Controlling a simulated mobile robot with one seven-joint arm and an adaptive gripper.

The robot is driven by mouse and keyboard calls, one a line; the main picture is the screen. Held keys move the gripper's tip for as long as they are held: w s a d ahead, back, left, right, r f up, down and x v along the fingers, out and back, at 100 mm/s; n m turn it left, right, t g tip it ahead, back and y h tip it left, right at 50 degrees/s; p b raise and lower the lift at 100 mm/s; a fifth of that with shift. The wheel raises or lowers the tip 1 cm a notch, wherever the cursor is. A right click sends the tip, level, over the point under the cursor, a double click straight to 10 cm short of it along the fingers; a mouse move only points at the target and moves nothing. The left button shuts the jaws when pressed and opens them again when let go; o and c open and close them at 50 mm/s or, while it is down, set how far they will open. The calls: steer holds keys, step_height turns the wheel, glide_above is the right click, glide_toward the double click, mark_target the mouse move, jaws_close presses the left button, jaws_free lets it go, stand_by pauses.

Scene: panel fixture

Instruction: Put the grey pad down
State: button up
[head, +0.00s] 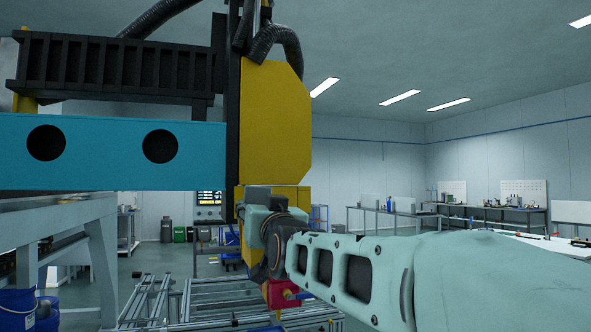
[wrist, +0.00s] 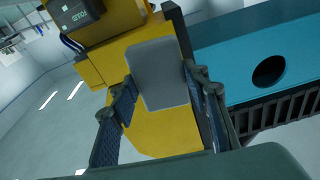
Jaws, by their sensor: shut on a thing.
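The grey pad (wrist: 158,74) is a flat, rounded-corner rectangle. In the wrist view it sits between the two fingers of my gripper (wrist: 160,84), with a finger along each side. My gripper is shut on it and holds it up in front of the yellow machine housing (wrist: 165,128). In the head view a grey block (head: 257,195), seemingly the pad, shows just above my gripper (head: 263,214), against the lower yellow housing. Whether the pad touches the housing behind it cannot be told.
A blue-green beam (head: 100,150) with round holes runs left of the yellow housing. An aluminium frame (head: 165,305) stands low beneath. A red part (head: 284,295) shows below my arm. Benches (head: 485,218) stand far off at the right, with open floor before them.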

steer(key=shift+s+r, duration=0.2)
steer(key=shift+r, duration=0.1)
steer(key=f+p+x, duration=0.1)
steer(key=p+x, duration=0.5)
steer(key=x, duration=0.2)
steer(key=shift+w+a+f, duration=0.2)
steer(key=shift+w, duration=0.15)
